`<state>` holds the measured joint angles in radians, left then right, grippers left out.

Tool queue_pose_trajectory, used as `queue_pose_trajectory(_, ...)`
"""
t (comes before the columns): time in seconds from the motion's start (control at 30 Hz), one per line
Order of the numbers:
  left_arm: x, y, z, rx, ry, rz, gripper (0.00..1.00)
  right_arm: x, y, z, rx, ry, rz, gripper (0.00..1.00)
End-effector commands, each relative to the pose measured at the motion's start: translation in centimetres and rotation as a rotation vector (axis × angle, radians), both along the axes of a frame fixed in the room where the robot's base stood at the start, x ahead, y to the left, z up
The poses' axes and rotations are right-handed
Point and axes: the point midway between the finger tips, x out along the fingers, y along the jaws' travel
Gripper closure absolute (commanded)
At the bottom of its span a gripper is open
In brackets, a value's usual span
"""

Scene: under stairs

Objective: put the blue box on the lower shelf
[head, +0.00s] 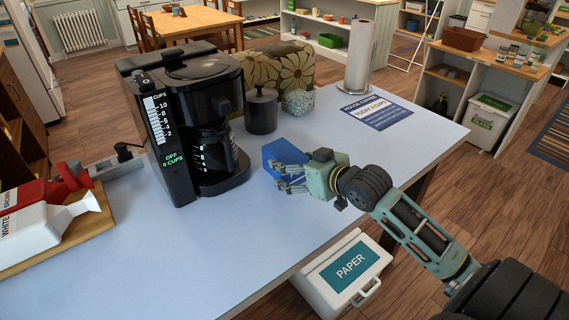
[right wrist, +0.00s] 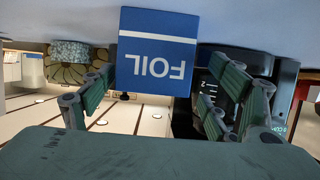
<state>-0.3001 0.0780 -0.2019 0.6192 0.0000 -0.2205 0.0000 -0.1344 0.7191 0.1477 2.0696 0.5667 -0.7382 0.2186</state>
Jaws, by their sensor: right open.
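The blue box (head: 284,154) stands on the light-blue tabletop, right of the coffee maker. In the right wrist view the blue box (right wrist: 157,55) shows a white stripe and the word FOIL upside down. My right gripper (head: 281,176) is open at the near side of the box. In the right wrist view its fingers stand on either side of the box; contact cannot be told. My left gripper is not in view. A unit at the right has a lower shelf (head: 447,76); whether this is the task's shelf cannot be told.
A black coffee maker (head: 183,120) stands close left of the box. A black canister (head: 261,110), a speckled cube (head: 298,102) and a paper towel roll (head: 359,55) stand behind. A sign (head: 376,111) lies at the right.

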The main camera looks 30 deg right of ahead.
Motion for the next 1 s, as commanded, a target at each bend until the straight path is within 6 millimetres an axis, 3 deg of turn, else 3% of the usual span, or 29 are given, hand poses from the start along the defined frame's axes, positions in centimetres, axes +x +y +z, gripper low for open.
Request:
queue_pose_trajectory(0.4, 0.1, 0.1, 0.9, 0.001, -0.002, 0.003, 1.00, 4.5, -0.4, -1.9, 0.001, 0.000, 0.001, 0.20)
queue_pose_trajectory(0.73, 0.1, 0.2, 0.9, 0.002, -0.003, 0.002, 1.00, 5.1, -0.3, -2.3, -0.001, 0.001, 0.001, 0.20)
queue_pose_trajectory(1.0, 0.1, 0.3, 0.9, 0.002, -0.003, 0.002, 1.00, 5.1, -0.3, -2.3, -0.001, 0.001, 0.001, 0.43)
